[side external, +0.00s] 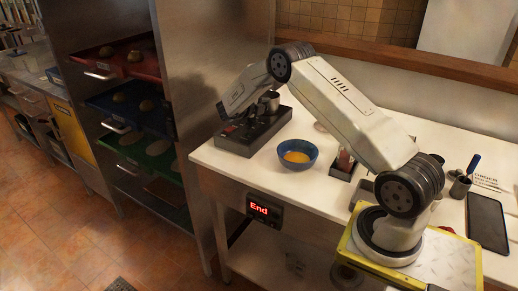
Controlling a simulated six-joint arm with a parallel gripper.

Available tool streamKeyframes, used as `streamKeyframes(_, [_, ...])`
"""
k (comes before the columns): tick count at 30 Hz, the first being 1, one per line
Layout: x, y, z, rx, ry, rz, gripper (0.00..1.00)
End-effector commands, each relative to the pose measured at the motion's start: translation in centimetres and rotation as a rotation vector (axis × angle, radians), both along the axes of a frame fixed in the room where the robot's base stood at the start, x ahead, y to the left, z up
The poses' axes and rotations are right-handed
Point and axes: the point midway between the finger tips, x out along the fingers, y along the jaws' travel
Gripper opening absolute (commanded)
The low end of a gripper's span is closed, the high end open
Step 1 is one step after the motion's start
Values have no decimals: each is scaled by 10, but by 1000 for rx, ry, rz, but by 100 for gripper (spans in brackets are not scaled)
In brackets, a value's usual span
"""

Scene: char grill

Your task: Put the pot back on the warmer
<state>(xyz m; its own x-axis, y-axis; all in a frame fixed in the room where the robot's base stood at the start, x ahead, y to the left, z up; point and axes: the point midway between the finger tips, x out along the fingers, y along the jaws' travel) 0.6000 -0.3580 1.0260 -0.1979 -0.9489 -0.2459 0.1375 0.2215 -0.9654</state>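A dark, boxy warmer (262,134) stands at the back left end of the white counter. A small metal pot (270,101) shows at the warmer's right rear part, upright and partly behind my arm. I cannot tell whether it sits fully down in its place. My gripper (226,116) points down over the left part of the warmer, to the left of the pot and apparently apart from it. The fingers are small and dark against the warmer, so I cannot tell whether they are open or shut.
A blue bowl (297,154) with yellow contents stands right of the warmer. A small dark container (344,165) is beneath my arm. A pen cup (460,187) and black tablet (487,221) lie at right. A tray rack (130,100) stands left. A display (264,208) reads "End".

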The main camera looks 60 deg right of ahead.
Motion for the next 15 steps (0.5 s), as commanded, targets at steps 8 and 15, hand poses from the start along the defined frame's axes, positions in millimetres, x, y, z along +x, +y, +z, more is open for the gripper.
streamKeyframes(8, [0, 0, 0, 0, 0, 0, 66])
streamKeyframes(15, [0, 0, 2, 0, -1, 0, 66])
